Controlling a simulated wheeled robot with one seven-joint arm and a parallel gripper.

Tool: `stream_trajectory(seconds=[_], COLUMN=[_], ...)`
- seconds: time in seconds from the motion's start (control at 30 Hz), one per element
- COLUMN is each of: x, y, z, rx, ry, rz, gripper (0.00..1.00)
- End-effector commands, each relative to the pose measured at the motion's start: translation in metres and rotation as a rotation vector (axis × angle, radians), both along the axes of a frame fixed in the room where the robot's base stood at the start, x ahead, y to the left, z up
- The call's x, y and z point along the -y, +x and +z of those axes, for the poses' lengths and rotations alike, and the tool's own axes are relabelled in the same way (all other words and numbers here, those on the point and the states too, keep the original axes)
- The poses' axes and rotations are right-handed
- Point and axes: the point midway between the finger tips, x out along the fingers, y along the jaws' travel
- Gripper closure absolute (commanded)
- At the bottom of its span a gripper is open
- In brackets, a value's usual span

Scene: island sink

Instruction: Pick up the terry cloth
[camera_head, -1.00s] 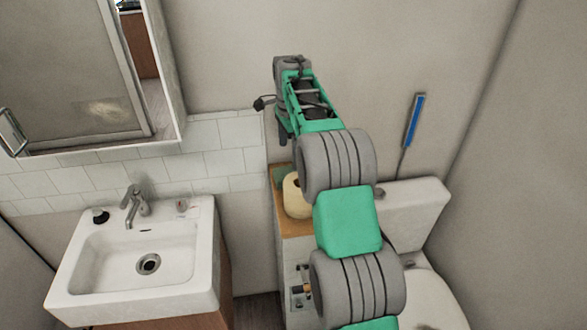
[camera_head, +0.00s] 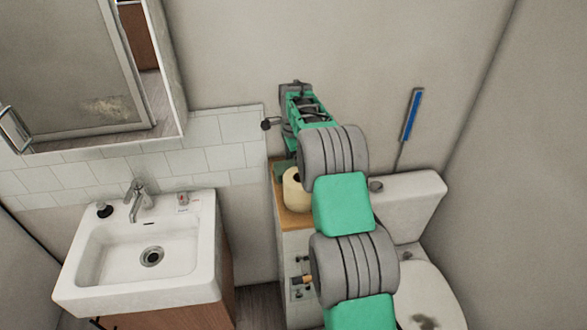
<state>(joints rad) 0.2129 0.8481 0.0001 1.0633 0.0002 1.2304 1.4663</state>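A small dark-green item (camera_head: 285,172), which looks like the folded terry cloth, lies on the wooden top of the narrow cabinet (camera_head: 293,219) between the sink and the toilet. It is at the back left of that top, partly hidden by my arm. My gripper (camera_head: 289,152) points down just above or at the green item. The fingers are small and partly covered by my arm, so I cannot tell whether they touch the cloth or how far apart they are.
A cream toilet roll (camera_head: 295,192) stands close in front of the green item. The sink (camera_head: 142,250) is to the left, the toilet (camera_head: 420,290) to the right. The wall is close behind.

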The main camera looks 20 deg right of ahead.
Motion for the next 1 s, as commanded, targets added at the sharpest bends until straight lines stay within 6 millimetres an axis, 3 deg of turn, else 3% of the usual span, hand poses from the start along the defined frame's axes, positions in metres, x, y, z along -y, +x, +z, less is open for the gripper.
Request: stream_trajectory(seconds=[0.77,1.0], x=[-0.0003,-0.0002], y=[0.0001,0.0003], z=[0.0006,0.0019], rx=[0.0,0.001], ry=[0.0,0.0], rz=[0.001,0.001], gripper=[0.71,0.72])
